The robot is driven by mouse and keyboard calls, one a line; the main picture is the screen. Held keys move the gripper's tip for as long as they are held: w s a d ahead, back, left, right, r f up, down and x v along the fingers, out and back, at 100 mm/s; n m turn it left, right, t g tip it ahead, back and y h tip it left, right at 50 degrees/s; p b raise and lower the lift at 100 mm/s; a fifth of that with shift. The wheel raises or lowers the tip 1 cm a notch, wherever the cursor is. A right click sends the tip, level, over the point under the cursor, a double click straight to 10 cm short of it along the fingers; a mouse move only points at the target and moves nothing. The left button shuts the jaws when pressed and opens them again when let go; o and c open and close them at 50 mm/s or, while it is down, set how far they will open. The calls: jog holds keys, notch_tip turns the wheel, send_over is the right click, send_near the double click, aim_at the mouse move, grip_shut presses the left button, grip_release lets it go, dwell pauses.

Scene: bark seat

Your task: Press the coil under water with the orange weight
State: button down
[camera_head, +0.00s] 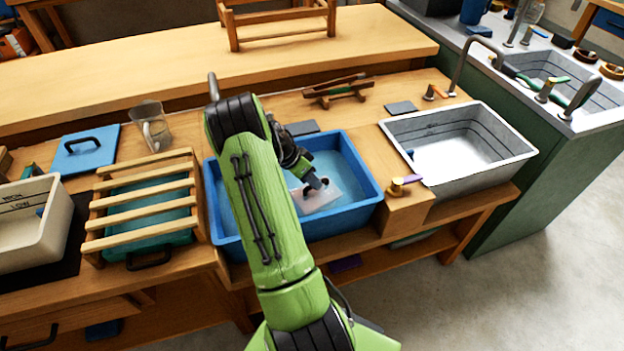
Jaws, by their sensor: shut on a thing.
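My gripper (317,184) is low inside the blue tub (366,204), which holds water. Its dark fingers are shut on a pale pinkish flat block (318,199) at the water. The block may be the orange weight, but its colour does not look clearly orange here. No coil can be made out; the block, my gripper and my green arm cover part of the tub. I cannot tell whether the block touches anything beneath it.
A slatted wooden rack (142,187) over a teal tray stands left of the tub. A grey metal sink (470,165) is to the right. A clear jug (151,128) and a blue board with a handle (86,152) lie behind. A wooden stand (338,91) is behind the tub.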

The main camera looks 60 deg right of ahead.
jog(key=shift+f+b, duration=1.25)
jog(key=shift+f, duration=0.3)
jog(key=c, duration=0.5)
grip_release()
jog(key=shift+c, duration=0.2)
notch_tip(320, 180, up, 17)
jog(key=p, duration=1.1)
